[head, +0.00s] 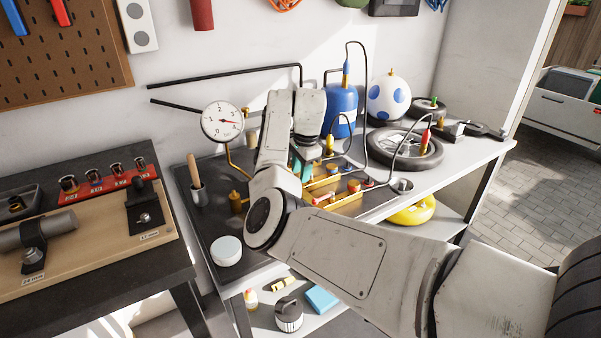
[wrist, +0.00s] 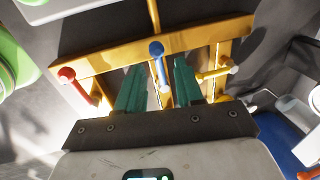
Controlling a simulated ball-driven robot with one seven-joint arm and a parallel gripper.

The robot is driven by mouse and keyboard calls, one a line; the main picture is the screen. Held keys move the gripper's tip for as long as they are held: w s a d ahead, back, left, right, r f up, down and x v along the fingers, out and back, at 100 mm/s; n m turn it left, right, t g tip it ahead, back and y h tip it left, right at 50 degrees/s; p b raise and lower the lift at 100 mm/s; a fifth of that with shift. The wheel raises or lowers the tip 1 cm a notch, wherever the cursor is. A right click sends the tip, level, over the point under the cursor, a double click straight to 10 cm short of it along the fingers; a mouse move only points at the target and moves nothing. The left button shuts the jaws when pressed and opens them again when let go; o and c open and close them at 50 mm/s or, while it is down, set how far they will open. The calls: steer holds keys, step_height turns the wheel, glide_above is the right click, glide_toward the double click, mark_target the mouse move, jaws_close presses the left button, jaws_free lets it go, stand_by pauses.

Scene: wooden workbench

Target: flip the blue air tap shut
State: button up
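The blue air tap (wrist: 157,52) is a short lever with a round knob on a brass manifold (wrist: 110,58) in the wrist view. Its lever points down the picture, between the two teal fingers. My gripper (wrist: 159,72) is open, with one finger on each side of the blue lever and a gap visible on both sides. I cannot tell how deep the lever sits between the fingers. In the head view my gripper (head: 302,168) is at the manifold (head: 340,200), and my arm hides the blue tap.
A red tap (wrist: 72,80) is left of the fingers and a yellow tap (wrist: 218,73) is right of them, both close. In the head view a pressure gauge (head: 222,121), a blue tank (head: 341,108) and a tyre (head: 405,155) surround the manifold, with thin hoses above.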

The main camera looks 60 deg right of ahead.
steer(key=shift+w+f, duration=0.1)
steer(key=shift+f, duration=0.5)
jaws_close()
